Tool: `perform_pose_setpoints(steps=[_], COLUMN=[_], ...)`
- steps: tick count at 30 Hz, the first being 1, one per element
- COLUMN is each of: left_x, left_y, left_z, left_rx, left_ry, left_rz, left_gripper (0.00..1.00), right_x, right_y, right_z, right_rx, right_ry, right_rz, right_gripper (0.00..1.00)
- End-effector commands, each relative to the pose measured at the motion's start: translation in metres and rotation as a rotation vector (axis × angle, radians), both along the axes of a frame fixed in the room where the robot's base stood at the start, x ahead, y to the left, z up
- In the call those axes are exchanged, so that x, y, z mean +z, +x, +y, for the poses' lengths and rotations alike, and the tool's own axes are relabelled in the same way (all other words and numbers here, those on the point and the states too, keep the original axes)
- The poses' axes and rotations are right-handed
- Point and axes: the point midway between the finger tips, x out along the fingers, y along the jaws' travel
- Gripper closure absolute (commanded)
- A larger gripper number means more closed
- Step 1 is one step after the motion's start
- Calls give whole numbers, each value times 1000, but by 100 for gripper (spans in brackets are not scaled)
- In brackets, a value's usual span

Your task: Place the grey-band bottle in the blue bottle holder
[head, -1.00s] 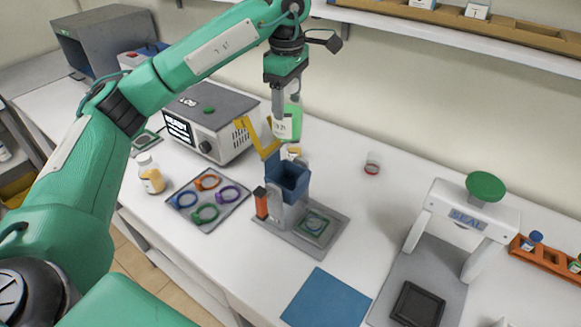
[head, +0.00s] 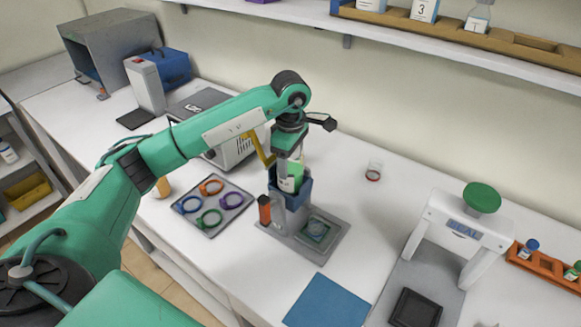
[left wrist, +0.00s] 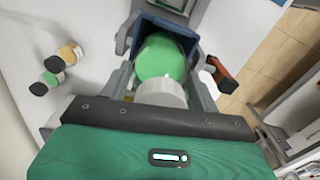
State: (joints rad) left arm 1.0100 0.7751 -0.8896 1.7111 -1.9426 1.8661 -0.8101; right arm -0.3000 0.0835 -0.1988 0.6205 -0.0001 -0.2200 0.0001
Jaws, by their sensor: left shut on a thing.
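My left gripper (head: 291,160) points down over the blue bottle holder (head: 300,196) and is shut on the grey-band bottle (head: 287,184). The bottle has a white label, and green shows around it. In the left wrist view the bottle (left wrist: 162,92) shows a pale grey-white top between the fingers with a green part (left wrist: 160,58) beyond it. Its lower end is at the mouth of the holder (left wrist: 150,24); how deep it sits is hidden. A grey band cannot be made out clearly. My right gripper is not in view.
A tray of coloured rings (head: 233,203) lies to the left, a blue mat (head: 327,302) in front. A white press (head: 466,222) stands to the right.

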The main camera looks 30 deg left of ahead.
Motion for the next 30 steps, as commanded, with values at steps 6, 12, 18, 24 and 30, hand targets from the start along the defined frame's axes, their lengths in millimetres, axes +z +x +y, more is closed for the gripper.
perform_pose_setpoints(steps=[6,12,18,24,30], left_x=[-26,-34,-38,-38,-37], left_y=[-1,0,0,0,0], left_z=[0,0,0,0,0], left_rx=[-1,-1,-1,-1,-1], left_ry=[-1,-1,-1,0,0], left_rz=[4,-1,-1,1,1], left_gripper=[75,75,75,16,16], right_x=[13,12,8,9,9], right_y=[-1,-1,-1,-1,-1], right_z=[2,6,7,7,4], right_rx=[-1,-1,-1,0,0], right_ry=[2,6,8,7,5], right_rz=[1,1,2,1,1], right_gripper=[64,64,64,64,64])
